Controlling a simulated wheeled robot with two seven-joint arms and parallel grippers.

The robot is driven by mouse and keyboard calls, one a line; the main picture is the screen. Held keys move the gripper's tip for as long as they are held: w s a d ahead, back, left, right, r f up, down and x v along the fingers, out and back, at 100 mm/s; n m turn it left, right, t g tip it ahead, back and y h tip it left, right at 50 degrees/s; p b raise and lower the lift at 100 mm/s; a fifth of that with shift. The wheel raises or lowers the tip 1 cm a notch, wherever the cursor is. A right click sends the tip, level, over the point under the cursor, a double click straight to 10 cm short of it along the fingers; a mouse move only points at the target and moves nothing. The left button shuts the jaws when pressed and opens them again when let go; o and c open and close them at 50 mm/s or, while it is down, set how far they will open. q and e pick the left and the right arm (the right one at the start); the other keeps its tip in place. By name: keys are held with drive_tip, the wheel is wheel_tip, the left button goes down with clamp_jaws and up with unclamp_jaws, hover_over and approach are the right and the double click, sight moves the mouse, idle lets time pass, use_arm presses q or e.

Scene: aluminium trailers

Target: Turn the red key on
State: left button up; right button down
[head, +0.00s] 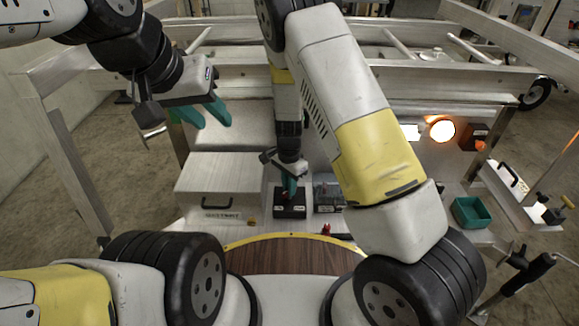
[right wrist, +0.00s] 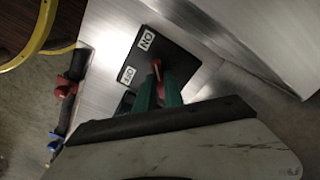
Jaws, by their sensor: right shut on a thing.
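The red key (right wrist: 157,69) shows in the right wrist view on a black switch box with white labels (right wrist: 182,58), one reading ON. My right gripper (right wrist: 160,88) has its green fingers shut on the red key. In the head view the black box (head: 290,208) stands on the metal bench, and my right gripper (head: 290,186) reaches down to it. The key is mostly hidden there by the fingers. My left gripper (head: 216,113) is at the upper left, its green fingers apart, empty and away from the box.
A grey box with a black handle (head: 217,203) stands left of the switch box. Another device (head: 328,195) is close on its right. A green bin (head: 471,212) and a lit orange lamp (head: 442,130) are further right. A yellow-rimmed wooden round surface (head: 290,255) is in front.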

drive_tip(key=c, duration=1.4)
unclamp_jaws()
drive_tip(key=shift+c, duration=0.2)
drive_tip(key=shift+r, duration=3.95)
drive_tip(key=shift+r, duration=0.25)
drive_tip(key=s+d+r+n+t+y, duration=0.1)
drive_tip(key=s+d+r+n+y, duration=0.15)
drive_tip(key=r, duration=0.75)
drive_tip(key=s+d+r+n+t+y, duration=0.15)
drive_tip(key=s+d+r, duration=0.25)
drive_tip(key=r, duration=0.6)
drive_tip(key=s+d+r+n+t+h, duration=0.1)
drive_tip(key=s+d+r+n+t, duration=0.1)
drive_tip(key=s, duration=0.5)
drive_tip(key=s+d+r+n+t, duration=0.1)
drive_tip(key=s+d+r+n, duration=0.2)
drive_tip(key=s+d+r, duration=0.3)
wheel_tip(320, 180, up, 2)
drive_tip(key=shift+s+d+r+n+t+h, duration=0.1)
drive_tip(key=shift+s+d+n+t+h, duration=0.15)
drive_tip(key=shift+s+n+t+h, duration=0.15)
